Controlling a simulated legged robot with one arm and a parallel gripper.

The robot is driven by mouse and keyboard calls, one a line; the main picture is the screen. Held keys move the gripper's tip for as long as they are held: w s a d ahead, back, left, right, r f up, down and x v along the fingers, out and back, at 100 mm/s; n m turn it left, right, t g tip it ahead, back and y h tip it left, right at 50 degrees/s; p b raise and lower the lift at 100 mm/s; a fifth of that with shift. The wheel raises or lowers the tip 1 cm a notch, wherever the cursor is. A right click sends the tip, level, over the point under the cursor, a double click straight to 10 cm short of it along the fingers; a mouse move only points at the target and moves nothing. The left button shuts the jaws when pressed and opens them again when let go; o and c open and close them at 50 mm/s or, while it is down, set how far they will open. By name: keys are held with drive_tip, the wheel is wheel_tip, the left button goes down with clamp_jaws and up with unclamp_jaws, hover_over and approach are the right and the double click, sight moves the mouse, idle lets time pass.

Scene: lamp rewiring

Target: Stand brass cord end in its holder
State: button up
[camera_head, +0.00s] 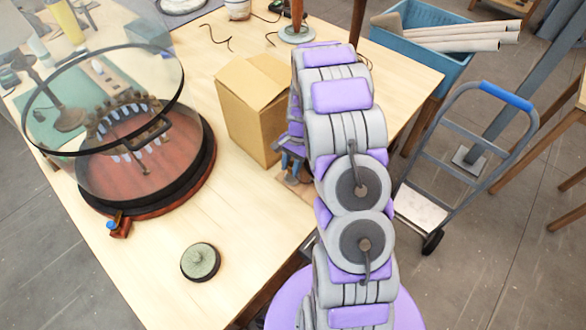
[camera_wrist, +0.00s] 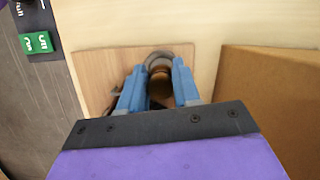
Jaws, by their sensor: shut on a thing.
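In the wrist view my gripper (camera_wrist: 159,70) has its two blue fingers closed on a small round brass-brown piece (camera_wrist: 160,86), which looks like the brass cord end. A grey ring (camera_wrist: 158,57), perhaps the holder, shows just beyond the fingertips on a thin wooden board (camera_wrist: 95,65). The piece and the ring overlap in this view, so I cannot tell whether the piece is seated in it. In the head view my gripper (camera_head: 291,168) is low over the table beside the cardboard box, partly behind my arm; the cord end and ring cannot be made out there.
The cardboard box (camera_head: 248,105) stands close to my gripper; it also fills the right of the wrist view (camera_wrist: 275,105). A glass dome on a dark round base (camera_head: 200,165) stands at left. A small round green-topped disc (camera_head: 201,261) lies in front. The table's front middle is mostly clear.

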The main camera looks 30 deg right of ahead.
sight(291, 171)
drive_tip(key=shift+d+f, duration=0.15)
drive_tip(key=shift+f, duration=0.45)
drive_tip(key=shift+f+b, duration=0.4)
drive_tip(key=shift+f, duration=0.65)
drive_tip(key=shift+p, duration=0.3)
clamp_jaws()
drive_tip(key=o, duration=1.1)
unclamp_jaws()
drive_tip(key=shift+o, duration=0.2)
drive_tip(key=shift+r+p, duration=1.45)
drive_tip(key=shift+r, duration=2.05)
